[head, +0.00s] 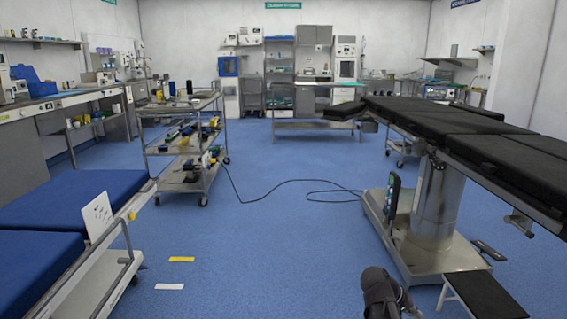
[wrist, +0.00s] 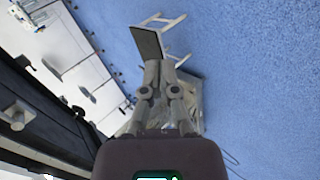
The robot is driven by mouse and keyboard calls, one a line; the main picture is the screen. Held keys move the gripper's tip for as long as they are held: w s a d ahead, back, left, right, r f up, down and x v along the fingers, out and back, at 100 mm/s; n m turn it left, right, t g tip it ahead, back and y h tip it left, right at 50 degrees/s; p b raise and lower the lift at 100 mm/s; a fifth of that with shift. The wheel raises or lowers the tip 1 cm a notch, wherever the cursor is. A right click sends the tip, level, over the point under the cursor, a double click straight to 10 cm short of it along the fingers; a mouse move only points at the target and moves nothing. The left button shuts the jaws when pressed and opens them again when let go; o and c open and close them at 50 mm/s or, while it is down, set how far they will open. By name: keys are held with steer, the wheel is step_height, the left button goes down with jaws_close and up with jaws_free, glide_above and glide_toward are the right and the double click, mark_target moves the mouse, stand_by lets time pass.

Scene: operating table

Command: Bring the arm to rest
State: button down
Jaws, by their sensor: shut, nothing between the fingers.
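My gripper (wrist: 160,68) is in the wrist view, its two grey fingers together and pointing up the picture. It is shut and nothing is held between the fingers. Just beyond the fingertips in that view is the dark top of a small step stool (wrist: 147,42), with its pale legs to the right. In the head view part of my arm shows at the bottom edge, right of centre; the fingers cannot be made out clearly there.
The operating table (head: 480,125) with black pads stands at the right on its steel base. The step stool (head: 484,296) is at the bottom right. A blue-padded bed (head: 45,215) is at the left, a loaded trolley (head: 150,145) behind it. A black cable (head: 265,187) crosses the floor.

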steer(key=s+a+n+y+p, duration=0.15)
steer(key=a+y, duration=0.35)
steer(key=a, duration=0.5)
steer(key=s+a+n+y+p, duration=0.1)
steer(key=s+a+y+p, duration=0.25)
steer(key=a, duration=0.65)
step_height(320, 180, up, 37)
steer(key=w+p, duration=0.1)
steer(key=p, duration=3.6)
steer(key=shift+d+r+y, duration=0.15)
steer(key=shift+y, duration=0.2)
steer(key=shift+w, duration=0.1)
